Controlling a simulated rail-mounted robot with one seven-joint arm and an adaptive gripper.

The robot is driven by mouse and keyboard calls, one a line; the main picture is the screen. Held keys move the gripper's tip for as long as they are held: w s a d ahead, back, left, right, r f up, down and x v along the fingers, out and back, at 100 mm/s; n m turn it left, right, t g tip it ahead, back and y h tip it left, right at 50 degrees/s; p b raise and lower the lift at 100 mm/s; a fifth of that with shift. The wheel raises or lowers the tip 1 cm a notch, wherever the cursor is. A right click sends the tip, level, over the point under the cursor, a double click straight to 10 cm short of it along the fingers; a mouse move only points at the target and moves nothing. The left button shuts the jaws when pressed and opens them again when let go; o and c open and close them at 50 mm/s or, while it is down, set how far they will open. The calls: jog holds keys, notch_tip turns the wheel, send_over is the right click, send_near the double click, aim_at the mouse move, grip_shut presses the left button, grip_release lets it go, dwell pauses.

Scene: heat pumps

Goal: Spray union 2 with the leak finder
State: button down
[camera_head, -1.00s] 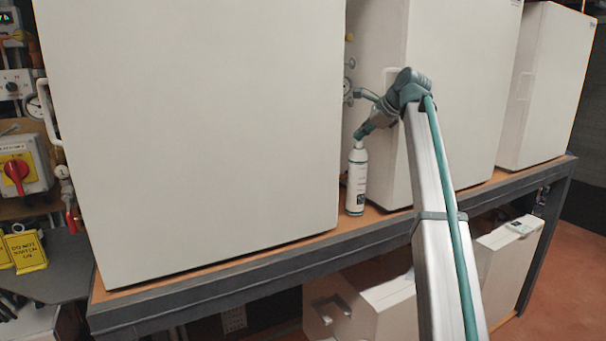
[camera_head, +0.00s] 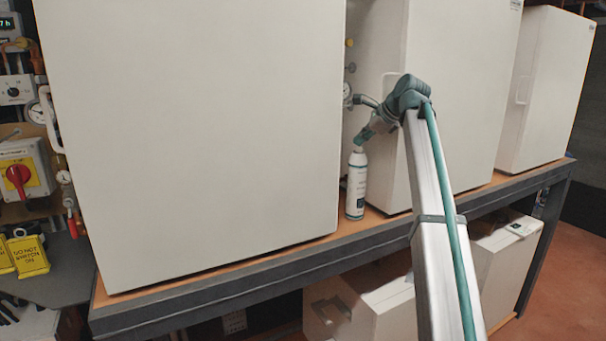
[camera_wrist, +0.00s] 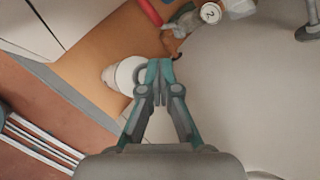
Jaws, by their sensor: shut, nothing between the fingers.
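A white spray can with a dark label (camera_head: 356,185), which looks like the leak finder, stands upright on the wooden shelf in the gap between two white cabinets. My gripper (camera_head: 360,138) is at the top of the can in the head view. In the wrist view my gripper (camera_wrist: 158,78) is shut and empty, its fingertips beside the can's round white top (camera_wrist: 126,75). Whether they touch it cannot be told. A round tag marked 2 (camera_wrist: 210,13) sits on metal fittings at the top, likely union 2. Its details are partly cut off.
Large white cabinets (camera_head: 200,130) stand close on both sides of the gap. A red-handled part (camera_wrist: 150,11) lies near the tag. The grey shelf edge (camera_head: 240,262) runs along the front.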

aim_at(360, 147)
jog(key=shift+r, duration=0.1)
jog(key=shift+r+p, duration=1.95)
jog(key=shift+r, duration=1)
